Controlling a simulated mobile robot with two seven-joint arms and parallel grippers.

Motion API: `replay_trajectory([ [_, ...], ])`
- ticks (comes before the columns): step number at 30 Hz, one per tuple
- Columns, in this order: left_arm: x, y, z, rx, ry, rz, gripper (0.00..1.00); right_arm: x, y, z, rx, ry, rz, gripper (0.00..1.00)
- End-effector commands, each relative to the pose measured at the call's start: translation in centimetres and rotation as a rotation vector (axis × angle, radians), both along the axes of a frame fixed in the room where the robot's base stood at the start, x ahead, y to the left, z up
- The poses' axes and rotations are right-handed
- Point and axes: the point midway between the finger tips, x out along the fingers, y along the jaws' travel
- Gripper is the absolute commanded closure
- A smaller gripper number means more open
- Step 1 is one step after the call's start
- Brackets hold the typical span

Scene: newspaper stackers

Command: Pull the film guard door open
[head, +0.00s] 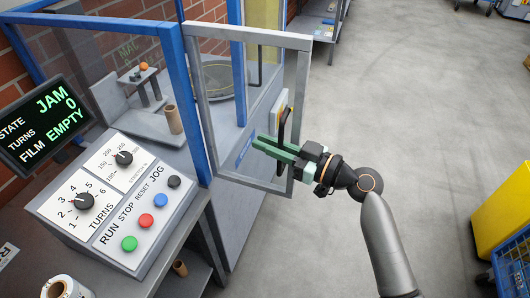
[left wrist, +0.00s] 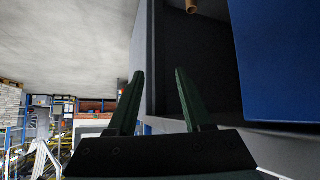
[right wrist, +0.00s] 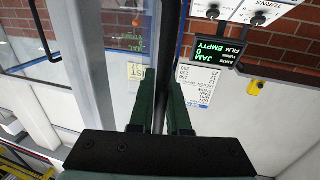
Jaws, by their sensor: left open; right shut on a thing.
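The film guard door (head: 298,85) is a clear panel in a grey frame, in the head view. It stands out at an angle from the blue-framed machine opening, so it looks partly open. A dark upright handle (head: 288,125) is on its free side. My right gripper (head: 268,148), with green fingers, is shut on the handle. In the right wrist view, a dark bar (right wrist: 169,50) runs between the fingers of the right gripper (right wrist: 160,98). My left gripper (left wrist: 158,80) is open and empty in the left wrist view, and it is out of the head view.
A control panel (head: 122,205) and a screen (head: 42,122) reading JAM and FILM EMPTY stand at the left. A round turntable (head: 220,83) lies inside the machine. A yellow bin (head: 502,212) stands at the right. The grey floor (head: 405,110) between is clear.

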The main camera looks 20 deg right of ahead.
Motion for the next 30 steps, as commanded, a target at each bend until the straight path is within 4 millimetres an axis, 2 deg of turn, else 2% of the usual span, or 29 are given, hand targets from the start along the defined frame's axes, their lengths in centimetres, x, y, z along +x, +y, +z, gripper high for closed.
replay_trajectory([
  [1,0.0,0.0,-1.6,0.000,0.000,0.000,0.50,0.3,-0.4,-0.7,-0.004,-0.006,0.015,1.00],
  [6,0.0,0.0,-3.4,0.000,0.001,0.000,0.50,1.2,-1.1,-0.5,-0.004,-0.003,0.034,1.00],
  [20,0.0,0.0,-3.7,0.000,0.002,0.000,0.50,1.7,-1.6,0.0,-0.001,0.002,0.031,1.00],
  [21,0.0,0.0,-3.7,0.000,0.002,0.000,0.50,1.7,-1.6,0.0,-0.001,0.002,0.031,0.82],
  [23,0.0,0.0,-3.7,0.000,0.001,0.000,0.50,1.7,-1.6,0.0,-0.001,0.002,0.031,0.75],
  [30,0.0,0.0,-3.7,0.000,0.001,0.000,0.50,1.7,-1.6,0.0,0.000,0.001,0.031,0.73],
])
